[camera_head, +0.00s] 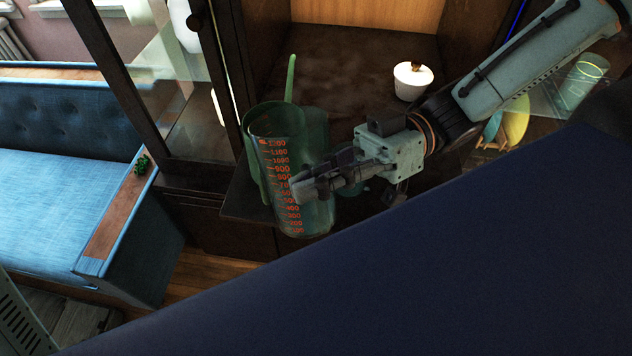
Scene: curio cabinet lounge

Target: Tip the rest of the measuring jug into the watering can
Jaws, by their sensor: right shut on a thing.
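The clear measuring jug (284,158) with orange-red graduation marks is near the middle of the head view, at the cabinet shelf's front edge. My right gripper (303,193) comes in from the right and is shut on the jug's side. The jug looks roughly upright, leaning slightly. A green watering can (315,125) seems to stand just behind it, with a thin spout (291,78) pointing up; the jug hides most of its body. I cannot tell how much liquid is in the jug, nor whether jug and can touch. My left gripper is not in view.
A small white pot (411,82) stands on the dark cabinet shelf (350,58), right of the can. A glass cabinet door (170,75) stands open at left. A blue sofa (60,170) is beyond it. The shelf's back middle is clear.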

